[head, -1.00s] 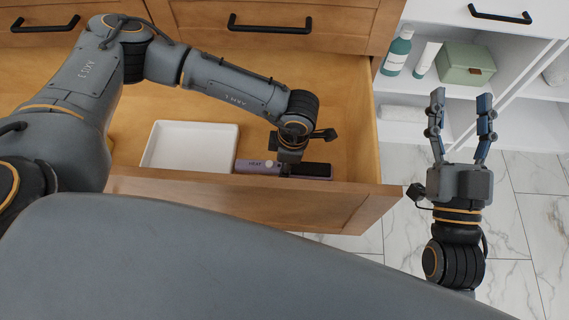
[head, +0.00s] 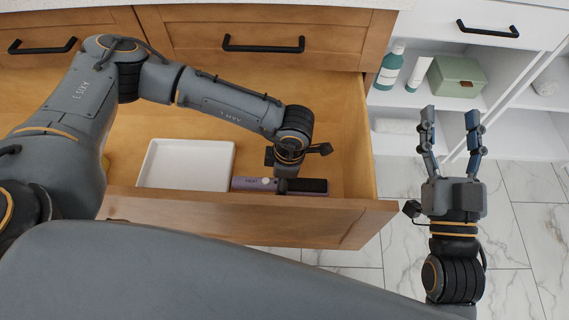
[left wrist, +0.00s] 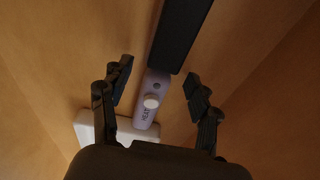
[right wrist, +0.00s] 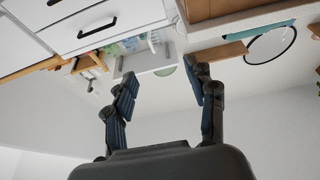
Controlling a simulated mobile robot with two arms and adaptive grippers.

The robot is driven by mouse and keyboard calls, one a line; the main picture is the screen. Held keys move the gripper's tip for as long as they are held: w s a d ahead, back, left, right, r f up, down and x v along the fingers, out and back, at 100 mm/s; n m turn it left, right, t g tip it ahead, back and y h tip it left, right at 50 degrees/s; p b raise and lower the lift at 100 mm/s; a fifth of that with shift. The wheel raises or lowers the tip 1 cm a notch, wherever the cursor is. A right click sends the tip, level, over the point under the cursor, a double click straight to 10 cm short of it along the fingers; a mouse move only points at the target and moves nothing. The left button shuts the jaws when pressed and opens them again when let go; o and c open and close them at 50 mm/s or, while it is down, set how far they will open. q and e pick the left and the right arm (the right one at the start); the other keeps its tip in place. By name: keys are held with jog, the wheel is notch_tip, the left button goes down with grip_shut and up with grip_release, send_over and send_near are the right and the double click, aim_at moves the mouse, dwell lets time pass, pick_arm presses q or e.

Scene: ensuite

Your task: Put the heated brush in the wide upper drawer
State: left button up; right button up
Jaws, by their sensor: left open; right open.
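The heated brush (head: 305,186), with a lilac handle marked HEAT and a black bristle end, lies in the open wide wooden drawer (head: 345,222), near its front wall. In the left wrist view the brush (left wrist: 152,100) lies between the two fingers of my left gripper (left wrist: 158,88), which are open and apart from it on both sides. In the head view that left gripper (head: 287,172) points down over the handle, and its fingertips are largely hidden. My right gripper (head: 450,125) is open and empty, outside the drawer to the right.
A white tray (head: 187,142) sits in the drawer left of the brush. White shelves (head: 520,105) at the right hold a teal bottle (head: 389,68), a white tube (head: 418,74) and a green box (head: 457,77). The drawer floor behind the brush is clear.

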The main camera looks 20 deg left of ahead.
pick_arm(q)
jog(key=r, duration=0.2)
jog(key=r+p, duration=0.1)
jog(key=r, duration=0.3)
jog(key=shift+w+d+r+p, duration=0.1)
jog(key=shift+d+p, duration=0.25)
jog(key=shift+p, duration=0.05)
jog(key=shift+d+r+p, duration=0.15)
jog(key=shift+r+p, duration=0.15)
jog(key=shift+r, duration=1)
jog(key=shift+d+r+p, duration=0.15)
jog(key=shift+r+p, duration=0.1)
jog(key=shift+r, duration=1.05)
pick_arm(e)
notch_tip(320, 180, down, 13)
jog(key=s+d+g+h, duration=0.1)
jog(key=d+g+h, duration=0.1)
jog(key=g, duration=0.6)
jog(key=shift+s+d+h, duration=0.15)
jog(key=shift+s+h, duration=0.1)
jog(key=shift+h, duration=0.05)
pick_arm(q)
jog(key=shift+w+r, duration=0.1)
